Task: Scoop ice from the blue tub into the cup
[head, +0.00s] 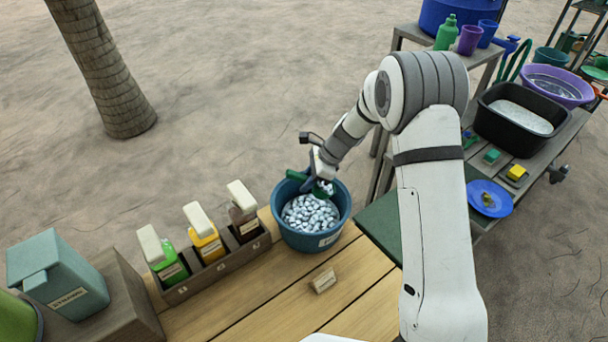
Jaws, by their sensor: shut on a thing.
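The blue tub (293,238) stands at the far end of the wooden counter, filled with pale, shiny ice pieces (308,214). My gripper (317,174) is over the tub's back rim, pointing down, and is shut on a green scoop (322,190). The scoop's green handle shows left of the jaws, and its head is low at the back of the ice. My gripper hides part of the scoop, so I cannot tell how much ice is in it. A purple cup (470,39) and a blue cup (488,33) stand on a shelf at the upper right; which cup is meant is unclear.
Three bottles (209,241) with pale tops stand in a rack left of the tub. A small sign (324,281) is on the counter in front. A black bin (488,128), blue plate (489,198) and purple basin (556,86) are at the right, beyond my arm.

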